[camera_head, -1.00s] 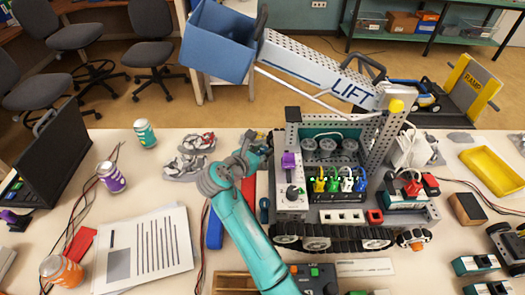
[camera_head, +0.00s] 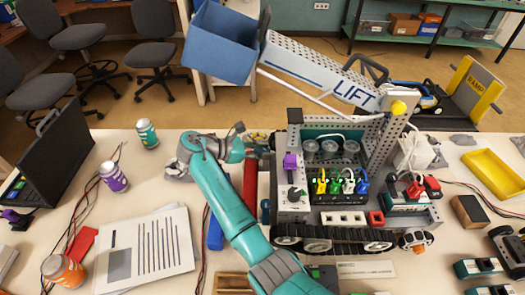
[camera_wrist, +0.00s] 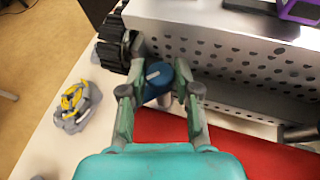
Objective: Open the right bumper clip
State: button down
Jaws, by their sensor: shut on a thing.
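My gripper (camera_wrist: 157,92) is shut on a blue round clip knob (camera_wrist: 157,76) with a white mark line, at the end of the grey perforated rover side. Its fingers sit on both sides of the knob. In the head view my gripper is at the far left corner of the rover (camera_head: 292,165), and the gripped knob is hidden there. A second dark blue knob (camera_head: 265,208) shows on the rover's near left side. I cannot tell from the markings which clip is the right one.
A red slab (camera_head: 249,185) lies beside the rover, under my gripper. A black track (camera_wrist: 113,43) is close to the fingers. A yellow and grey part (camera_wrist: 74,105) lies on the table. The blue bin (camera_head: 222,42) of the lift hangs above, behind.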

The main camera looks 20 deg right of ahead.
dwell(0.5)
jog(key=c, duration=0.8)
grip_release()
notch_tip(320, 180, up, 10)
jog(key=shift+f, duration=0.1)
jog(key=shift+c, duration=0.2)
